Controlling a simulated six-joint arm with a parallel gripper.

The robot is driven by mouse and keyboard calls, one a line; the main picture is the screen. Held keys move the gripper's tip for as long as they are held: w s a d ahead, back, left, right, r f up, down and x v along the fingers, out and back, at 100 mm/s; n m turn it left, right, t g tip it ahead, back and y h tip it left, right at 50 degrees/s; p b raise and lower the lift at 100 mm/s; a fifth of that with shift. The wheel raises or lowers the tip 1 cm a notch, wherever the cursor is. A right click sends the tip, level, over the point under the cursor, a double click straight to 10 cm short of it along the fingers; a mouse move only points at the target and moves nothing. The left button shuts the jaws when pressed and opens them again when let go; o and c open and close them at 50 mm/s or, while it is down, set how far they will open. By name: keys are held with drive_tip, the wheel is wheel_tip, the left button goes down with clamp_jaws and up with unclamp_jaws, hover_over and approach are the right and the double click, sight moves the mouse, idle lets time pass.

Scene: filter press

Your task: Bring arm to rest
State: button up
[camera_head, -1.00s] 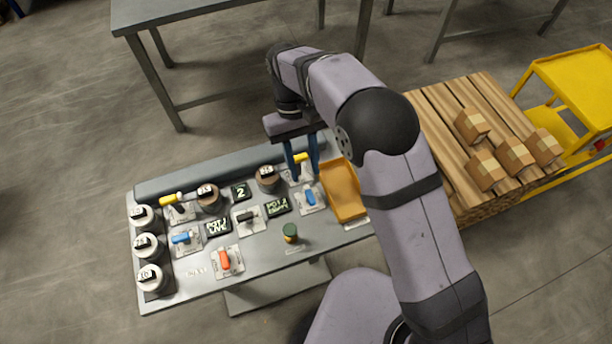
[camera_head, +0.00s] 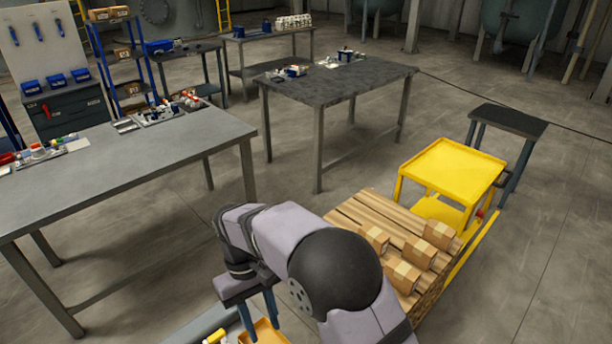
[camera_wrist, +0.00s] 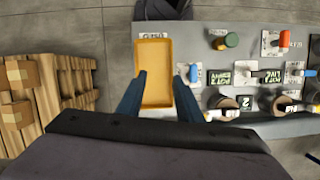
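My gripper (camera_head: 258,312) shows at the bottom of the head view, with its two blue fingers apart. In the wrist view my gripper (camera_wrist: 157,95) is open with nothing held between its fingers. An orange tray (camera_wrist: 154,72) lies empty on the grey panel bench (camera_wrist: 200,32), beyond and between the fingers in that picture. The tray (camera_head: 265,333) is cut off by the lower edge of the head view. The fingers seem to be above the bench, but their exact height cannot be told.
The bench carries a blue-handled switch (camera_wrist: 193,73), a green-topped knob (camera_wrist: 232,40), an orange switch (camera_wrist: 284,39) and small displays (camera_wrist: 220,77). A wooden pallet (camera_head: 350,208) with several cartons and a yellow cart (camera_head: 455,165) stand beside it. Grey tables (camera_head: 120,160) stand behind.

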drive_tip(key=s+d+r+m+t+y, duration=0.15)
drive_tip(key=d+m, duration=0.25)
drive_tip(key=d, duration=1.2)
drive_tip(key=s+d+f+m+t, duration=0.1)
drive_tip(key=s+d+m, duration=0.2)
drive_tip(key=s+d, duration=0.5)
drive_tip(key=shift+d, duration=0.65)
drive_tip(key=shift+s+y, duration=0.1)
drive_tip(key=shift+y, duration=0.15)
